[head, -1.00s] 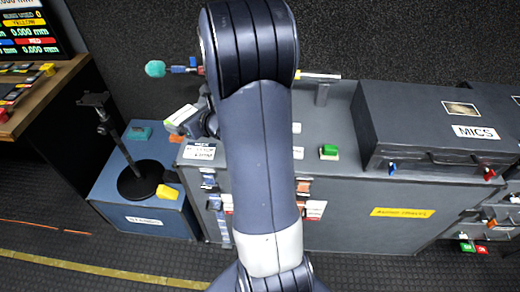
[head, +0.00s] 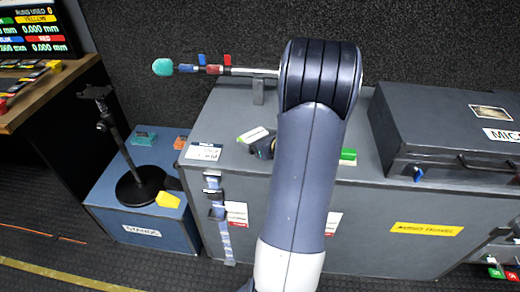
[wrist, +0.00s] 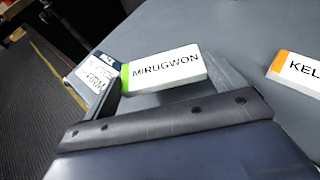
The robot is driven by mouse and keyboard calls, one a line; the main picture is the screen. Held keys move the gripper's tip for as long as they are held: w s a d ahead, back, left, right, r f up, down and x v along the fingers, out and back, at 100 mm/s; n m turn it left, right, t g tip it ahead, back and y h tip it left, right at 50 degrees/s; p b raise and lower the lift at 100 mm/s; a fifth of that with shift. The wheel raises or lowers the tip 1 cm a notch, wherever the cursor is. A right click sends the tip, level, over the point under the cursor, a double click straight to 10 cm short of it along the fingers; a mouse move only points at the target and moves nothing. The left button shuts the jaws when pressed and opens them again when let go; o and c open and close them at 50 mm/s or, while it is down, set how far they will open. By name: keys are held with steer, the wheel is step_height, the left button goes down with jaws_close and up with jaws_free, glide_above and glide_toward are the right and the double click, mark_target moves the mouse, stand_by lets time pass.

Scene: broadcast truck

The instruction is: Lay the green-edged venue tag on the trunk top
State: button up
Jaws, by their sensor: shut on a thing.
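The venue tag (wrist: 165,68) is a white block with a green left end and the word MIRUGWON. My gripper (wrist: 172,85) is shut on it, with a finger at each end. In the head view the tag (head: 253,135) shows beside my dark gripper (head: 264,146), over the left part of the trunk top (head: 225,118). The grey trunk top (wrist: 265,35) lies below and behind the tag in the wrist view. I cannot tell whether the tag touches it. My arm hides part of the trunk top.
An orange-edged tag (wrist: 297,70) lies to the right. A printed card (head: 203,152) lies at the trunk's left front corner. A green block (head: 348,155) and a dark case (head: 450,130) sit to the right. A microphone pole (head: 225,71) runs along the back.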

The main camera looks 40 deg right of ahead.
steer(key=shift+f+b, duration=0.35)
steer(key=shift+f, duration=1.6)
steer(key=shift+f, duration=0.1)
steer(key=shift+f+b, duration=0.15)
steer(key=shift+b, duration=0.15)
steer(key=o, duration=0.7)
steer(key=shift+r+p, duration=0.35)
steer(key=shift+p, duration=0.05)
steer(key=v, duration=1.2)
steer(key=shift+f, duration=0.1)
